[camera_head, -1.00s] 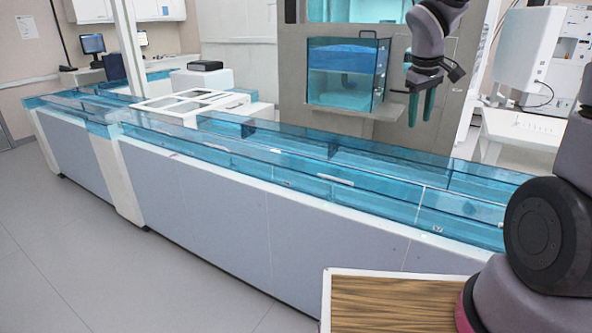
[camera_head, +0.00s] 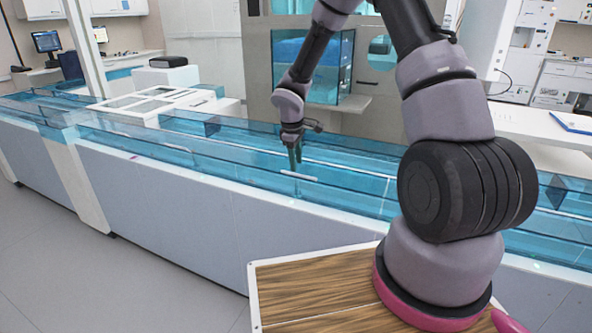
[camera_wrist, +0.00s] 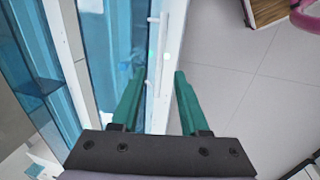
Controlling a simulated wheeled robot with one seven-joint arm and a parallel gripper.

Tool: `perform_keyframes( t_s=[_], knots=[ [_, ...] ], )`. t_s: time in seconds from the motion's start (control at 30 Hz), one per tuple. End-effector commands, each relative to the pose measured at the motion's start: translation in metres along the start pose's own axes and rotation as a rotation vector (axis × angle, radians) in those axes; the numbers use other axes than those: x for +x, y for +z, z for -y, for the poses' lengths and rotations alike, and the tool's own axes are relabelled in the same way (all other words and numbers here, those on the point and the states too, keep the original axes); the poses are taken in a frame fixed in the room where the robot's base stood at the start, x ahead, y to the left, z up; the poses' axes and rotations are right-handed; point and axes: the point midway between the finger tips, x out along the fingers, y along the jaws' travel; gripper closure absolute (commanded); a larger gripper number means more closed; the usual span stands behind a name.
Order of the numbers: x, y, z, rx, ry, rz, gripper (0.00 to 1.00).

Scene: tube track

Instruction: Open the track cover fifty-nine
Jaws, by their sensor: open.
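The track has translucent blue covers (camera_head: 235,168) along its top. A thin white handle bar (camera_head: 298,176) sits on the front cover pane just below my gripper. I cannot read a cover number, so I cannot tell which is fifty-nine. My gripper (camera_head: 295,162) points down at this bar in the head view. In the wrist view, the green fingers of my gripper (camera_wrist: 157,76) are apart with nothing held. A white bar (camera_wrist: 162,60) runs lengthwise between and beyond the fingertips there. Whether they touch the cover is unclear.
Another white handle (camera_head: 121,133) lies further left along the track. Behind the track stands a grey cabinet with a blue glass box (camera_head: 328,75). A white table (camera_head: 540,128) is at the right. The floor (camera_wrist: 245,80) beside the track is clear.

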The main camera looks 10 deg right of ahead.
Motion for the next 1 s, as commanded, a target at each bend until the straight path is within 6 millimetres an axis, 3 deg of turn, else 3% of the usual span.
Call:
perform_keyframes(
  t_s=[0.2, 0.6, 0.63, 0.73, 1.0],
  knots=[
    [0.03, 0.001, 0.0, 0.0, -0.001, 0.002, 0.55],
    [0.038, 0.0, 0.0, 0.001, 0.0, 0.0, 0.55],
    [0.038, 0.0, 0.0, 0.001, 0.0, 0.0, 0.63],
    [0.038, 0.0, 0.0, 0.001, 0.0, 0.0, 1.0],
    [0.038, 0.0, 0.0, 0.001, 0.0, 0.0, 1.0]
  ],
)
